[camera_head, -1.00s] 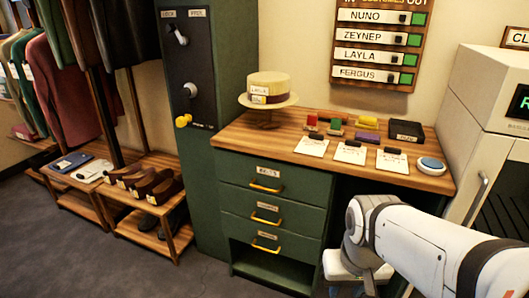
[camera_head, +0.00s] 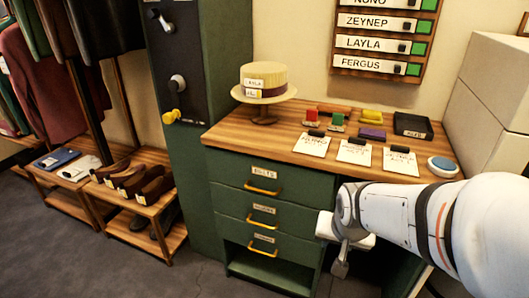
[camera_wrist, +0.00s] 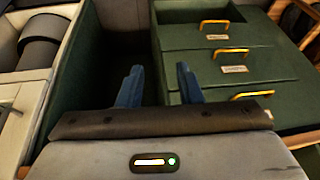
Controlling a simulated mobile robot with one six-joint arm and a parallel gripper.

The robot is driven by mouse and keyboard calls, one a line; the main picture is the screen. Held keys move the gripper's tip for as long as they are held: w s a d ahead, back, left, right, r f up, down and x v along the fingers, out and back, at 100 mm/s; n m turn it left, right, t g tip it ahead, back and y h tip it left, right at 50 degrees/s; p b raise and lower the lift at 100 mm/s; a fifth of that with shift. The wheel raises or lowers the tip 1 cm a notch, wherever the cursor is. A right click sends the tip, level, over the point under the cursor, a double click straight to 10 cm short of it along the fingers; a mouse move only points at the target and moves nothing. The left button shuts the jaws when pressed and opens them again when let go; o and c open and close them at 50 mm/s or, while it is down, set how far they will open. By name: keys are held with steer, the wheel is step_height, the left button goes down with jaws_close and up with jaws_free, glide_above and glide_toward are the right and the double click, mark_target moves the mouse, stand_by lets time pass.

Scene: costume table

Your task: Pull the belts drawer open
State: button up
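The belts drawer (camera_head: 230,177) is the top green drawer of the cabinet under the wooden table. Its front looks flush and closed, with a yellow bar handle (camera_head: 262,190) below its label. My gripper (camera_head: 340,266) is low, to the right of the drawers and apart from the handles. In the wrist view my gripper (camera_wrist: 159,86) has two blue fingers spread apart with nothing between them. Green drawer fronts with yellow handles show to the right of the fingers there; their labels are too small to read.
Two more closed drawers, with a middle handle (camera_head: 261,222) and a lower handle (camera_head: 261,252), sit below, above an open shelf. The tabletop (camera_head: 228,134) carries a hat on a stand (camera_head: 264,88), cards and small blocks. A tall green cabinet (camera_head: 205,200) stands left.

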steer(key=w+a+f+m+t, duration=0.2)
steer(key=w+f+m+t, duration=0.1)
steer(key=w, duration=0.5)
steer(key=m+t+y+b, duration=0.3)
steer(key=m+t+y, duration=0.4)
steer(key=m, duration=0.1)
glide_toward(263, 192)
steer(key=x, duration=0.4)
steer(key=b+x, duration=0.1)
steer(key=x, duration=0.6)
steer(key=shift+c, duration=0.4)
jaws_close()
